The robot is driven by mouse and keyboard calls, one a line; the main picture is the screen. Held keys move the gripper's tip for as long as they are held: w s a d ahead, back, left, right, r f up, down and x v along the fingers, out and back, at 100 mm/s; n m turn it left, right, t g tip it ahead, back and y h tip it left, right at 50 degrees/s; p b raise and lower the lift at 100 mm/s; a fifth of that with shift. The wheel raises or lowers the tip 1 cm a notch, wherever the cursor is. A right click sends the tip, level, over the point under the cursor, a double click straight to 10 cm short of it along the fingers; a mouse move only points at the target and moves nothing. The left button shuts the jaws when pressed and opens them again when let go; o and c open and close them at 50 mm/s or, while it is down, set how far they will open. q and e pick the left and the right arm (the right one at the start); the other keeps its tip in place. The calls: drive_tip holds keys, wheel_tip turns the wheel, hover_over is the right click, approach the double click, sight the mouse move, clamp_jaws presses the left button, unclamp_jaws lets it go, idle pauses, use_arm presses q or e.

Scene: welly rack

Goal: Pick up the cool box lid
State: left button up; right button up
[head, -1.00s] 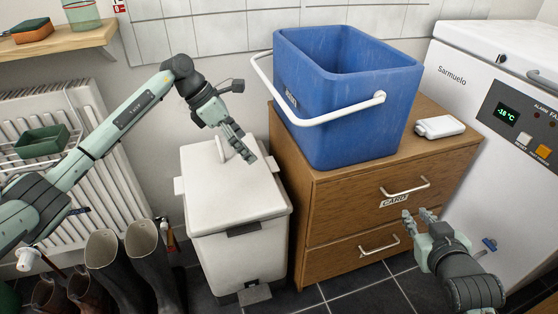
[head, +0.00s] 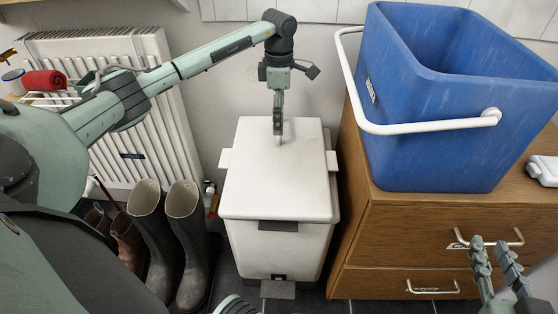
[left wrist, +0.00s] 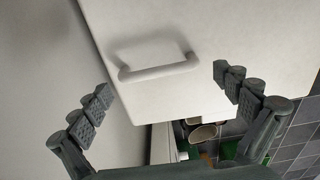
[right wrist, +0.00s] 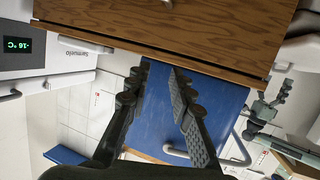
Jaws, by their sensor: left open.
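The white cool box (head: 275,248) stands on the floor with its flat white lid (head: 270,185) on top. The lid also shows in the left wrist view (left wrist: 220,30), with its pale bar handle (left wrist: 158,71). My left gripper (head: 278,132) points straight down at the back part of the lid, and it mostly hides the handle in the head view. In the left wrist view the left gripper (left wrist: 164,92) is open, its fingers on either side of the handle and apart from it. My right gripper (head: 497,252) is open and empty in front of the wooden drawers.
The wooden drawer unit (head: 410,225) stands close on the right, with a blue bin (head: 435,140) on top. Boots (head: 170,235) stand left of the cool box, below a white radiator (head: 140,60). A pedal (head: 278,290) sits at the box's front base.

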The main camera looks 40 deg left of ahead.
use_arm(q)
wheel_tip(320, 180, down, 3)
drive_tip(key=shift+r, duration=0.15)
drive_tip(key=shift+d, duration=0.1)
drive_tip(key=shift+c, duration=0.5)
drive_tip(key=c, duration=1.5)
